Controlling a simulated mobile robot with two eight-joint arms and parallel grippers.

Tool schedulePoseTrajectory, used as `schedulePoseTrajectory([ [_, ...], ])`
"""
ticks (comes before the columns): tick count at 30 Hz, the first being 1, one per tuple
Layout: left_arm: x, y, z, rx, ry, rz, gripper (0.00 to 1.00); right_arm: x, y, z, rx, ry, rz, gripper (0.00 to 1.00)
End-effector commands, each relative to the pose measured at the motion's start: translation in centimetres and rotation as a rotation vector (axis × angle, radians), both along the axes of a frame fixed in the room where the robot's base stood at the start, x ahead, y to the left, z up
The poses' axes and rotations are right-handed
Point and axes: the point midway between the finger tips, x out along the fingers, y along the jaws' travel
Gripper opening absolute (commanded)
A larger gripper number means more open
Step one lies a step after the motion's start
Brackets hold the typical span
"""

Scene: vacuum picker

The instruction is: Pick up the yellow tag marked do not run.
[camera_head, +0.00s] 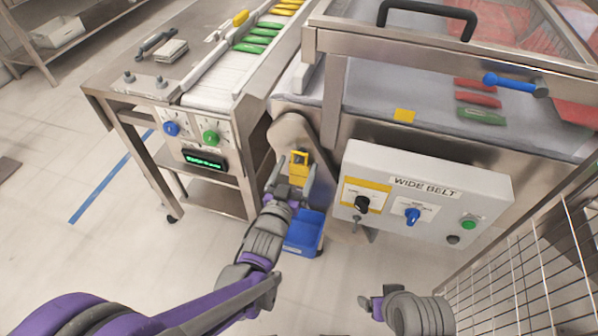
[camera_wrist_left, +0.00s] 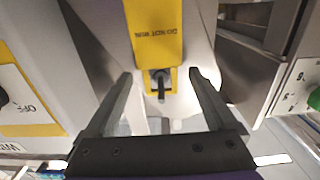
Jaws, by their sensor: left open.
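The yellow tag (camera_head: 299,158) hangs on the grey metal side of the machine, left of the wide belt control box. In the left wrist view the tag (camera_wrist_left: 156,22) carries dark lettering, "DO NOT RUN", seen upside down. Its narrower end has an opening with a dark peg or hook in it. My left gripper (camera_head: 290,178) is open in front of the tag. In the left wrist view its fingers (camera_wrist_left: 160,77) stand apart on either side of the tag's hook end, with nothing held. My right gripper (camera_head: 369,304) is low in the head view; its jaws are too small to judge.
The control box (camera_head: 483,190) with knobs and buttons juts out right of the tag. A blue bin (camera_head: 304,233) sits below it. A narrow belt table (camera_head: 130,112) stands left. A wire mesh panel (camera_head: 540,260) is at right.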

Motion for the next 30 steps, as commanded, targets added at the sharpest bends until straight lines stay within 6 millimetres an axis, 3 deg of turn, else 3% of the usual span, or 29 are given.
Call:
schedulePoseTrajectory([
  [6, 0.03, -0.02, 0.03, 0.0, 0.0, 0.0, 0.88, -0.01, 0.0, 0.02, 0.0, 0.0, 0.0, 0.8],
  [21, 0.02, -0.01, 0.03, 0.0, 0.0, 0.0, 0.01, 0.0, 0.0, 0.01, 0.0, 0.0, 0.0, 0.8],
  [30, 0.01, 0.0, 0.35, 0.0, 0.0, 0.0, 0.01, -0.03, 0.0, 0.19, 0.0, 0.0, 0.0, 0.8],
])
